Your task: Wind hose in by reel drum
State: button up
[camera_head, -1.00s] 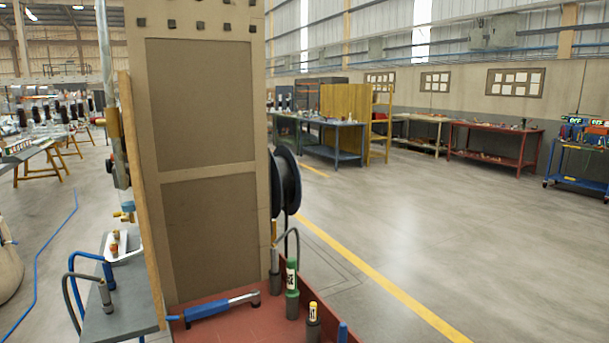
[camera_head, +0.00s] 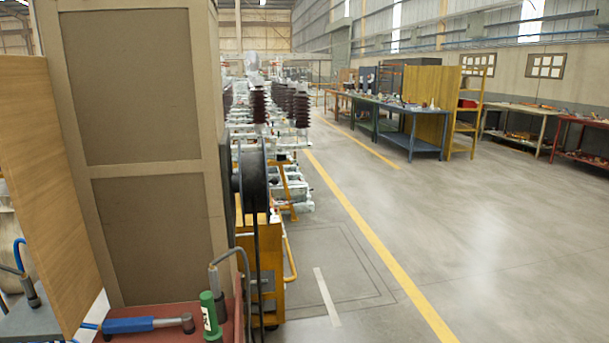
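A black reel drum (camera_head: 253,180) stands upright on the right side of a tall tan panelled cabinet (camera_head: 140,95), seen nearly edge-on. A dark hose (camera_head: 256,265) hangs from the drum toward the floor; its lower end is hidden or too small to tell. My gripper is not in the head camera view.
A red bench top (camera_head: 160,335) in front of the cabinet holds a blue-handled tool (camera_head: 145,324) and a green cylinder (camera_head: 210,315). A yellow unit (camera_head: 262,270) stands below and behind the drum. Open floor (camera_head: 480,240) lies to the right, with a yellow line (camera_head: 375,240).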

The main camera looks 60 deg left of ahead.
aim_at(253, 173)
jog(key=i, duration=1.3)
jog(key=u, duration=2.5)
jog(key=i, duration=1.4)
jog(key=u, duration=0.6)
